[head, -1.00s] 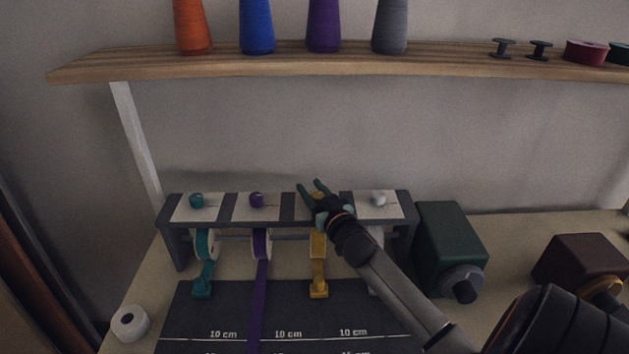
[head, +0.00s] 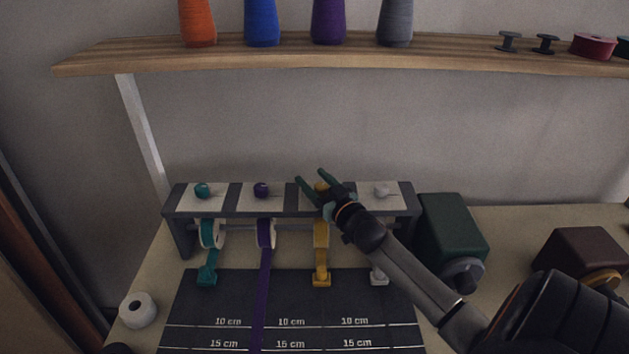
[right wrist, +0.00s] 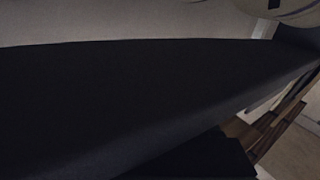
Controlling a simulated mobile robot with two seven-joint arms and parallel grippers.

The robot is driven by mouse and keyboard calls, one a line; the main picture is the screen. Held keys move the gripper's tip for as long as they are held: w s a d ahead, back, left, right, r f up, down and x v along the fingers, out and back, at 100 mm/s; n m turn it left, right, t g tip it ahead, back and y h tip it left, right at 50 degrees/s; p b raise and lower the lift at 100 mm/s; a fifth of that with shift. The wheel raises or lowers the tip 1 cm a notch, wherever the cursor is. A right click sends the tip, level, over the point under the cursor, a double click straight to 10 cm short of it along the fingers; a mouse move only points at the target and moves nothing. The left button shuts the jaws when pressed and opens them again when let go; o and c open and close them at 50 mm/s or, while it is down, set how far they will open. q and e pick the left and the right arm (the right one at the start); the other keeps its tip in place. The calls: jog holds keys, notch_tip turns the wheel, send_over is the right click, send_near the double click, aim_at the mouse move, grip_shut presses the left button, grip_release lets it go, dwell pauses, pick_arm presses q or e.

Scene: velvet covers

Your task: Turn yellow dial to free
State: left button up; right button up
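The yellow dial (head: 321,187) sits on the third pale panel of the dark ribbon rack (head: 230,215), above the yellow ribbon (head: 321,240). My right gripper (head: 316,181) is at this dial, with its green fingers spread on either side of it. I cannot tell whether the fingers touch the dial. The gripper hides much of the panel, so the dial's pointer and marks cannot be read. My left gripper is not in view.
A teal dial (head: 202,190) and a purple dial (head: 261,190) are to the left, a white dial (head: 381,190) to the right. A dark green box (head: 450,225) stands right of the rack. A dark measuring mat (head: 215,300) lies in front. A shelf (head: 300,60) with thread cones is above.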

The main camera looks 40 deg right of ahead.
jog(key=shift+o, duration=0.4)
jog(key=shift+f, duration=0.1)
jog(key=shift+s+a, duration=0.1)
jog(key=shift+s, duration=0.15)
jog(key=s+a, duration=0.2)
jog(key=s, duration=1)
jog(key=shift+b, duration=0.45)
